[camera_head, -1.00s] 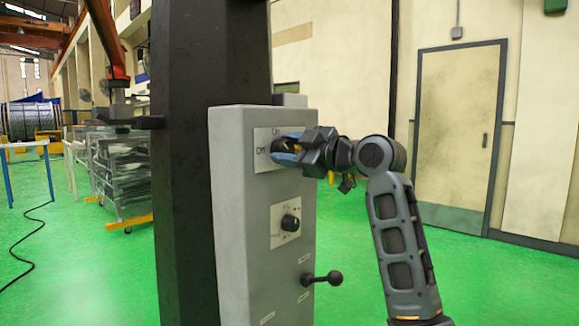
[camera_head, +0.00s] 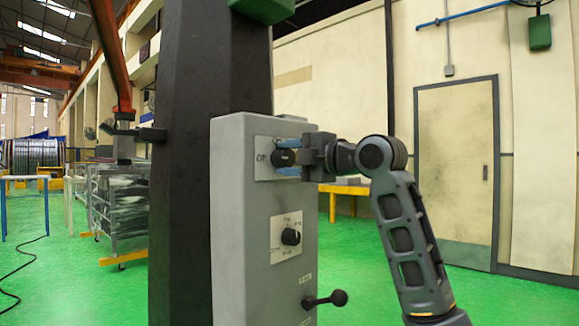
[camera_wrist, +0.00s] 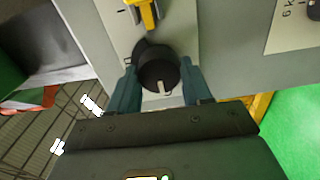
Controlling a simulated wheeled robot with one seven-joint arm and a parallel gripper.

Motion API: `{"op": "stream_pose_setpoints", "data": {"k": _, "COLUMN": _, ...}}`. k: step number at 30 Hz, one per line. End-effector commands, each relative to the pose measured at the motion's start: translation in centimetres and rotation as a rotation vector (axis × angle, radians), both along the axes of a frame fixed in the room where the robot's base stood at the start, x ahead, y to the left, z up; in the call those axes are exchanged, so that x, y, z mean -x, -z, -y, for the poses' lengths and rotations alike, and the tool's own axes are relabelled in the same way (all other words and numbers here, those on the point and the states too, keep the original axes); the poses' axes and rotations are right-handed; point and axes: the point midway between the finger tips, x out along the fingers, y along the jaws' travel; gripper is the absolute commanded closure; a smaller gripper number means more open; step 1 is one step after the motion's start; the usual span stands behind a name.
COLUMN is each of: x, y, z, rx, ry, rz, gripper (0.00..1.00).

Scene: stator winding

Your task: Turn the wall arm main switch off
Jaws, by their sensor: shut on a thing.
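The grey control box (camera_head: 232,220) is on the dark column. Its upper plate (camera_head: 262,172) carries a black round switch knob (camera_head: 284,157), with lettering left of it. My gripper (camera_head: 289,158) reaches in from the right, one blue finger above the knob and one below. In the wrist view the black knob (camera_wrist: 157,62) sits between the two fingers (camera_wrist: 160,88) of my gripper, which is shut on it. A white pointer mark on the knob faces the bottom of that picture. A yellow part (camera_wrist: 145,14) lies beyond the knob. The finger pads' inner faces are hidden.
A second plate with a smaller black knob (camera_head: 290,237) is lower on the box. A black ball-ended lever (camera_head: 338,298) sticks out to the right below it. A metal rack (camera_head: 122,212) stands at left.

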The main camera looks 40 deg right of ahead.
Motion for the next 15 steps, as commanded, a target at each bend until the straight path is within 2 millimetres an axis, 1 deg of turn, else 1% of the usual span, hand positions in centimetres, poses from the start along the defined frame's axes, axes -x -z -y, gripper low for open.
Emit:
{"op": "stream_pose_setpoints", "data": {"k": 6, "x": -0.11, "y": -0.12, "z": -0.26, "rx": 0.043, "ry": -0.005, "rz": 0.005, "gripper": 0.82}}
{"op": "stream_pose_setpoints", "data": {"k": 15, "x": -0.12, "y": -0.15, "z": -0.28, "rx": 0.05, "ry": -0.005, "rz": 0.004, "gripper": 0.82}}
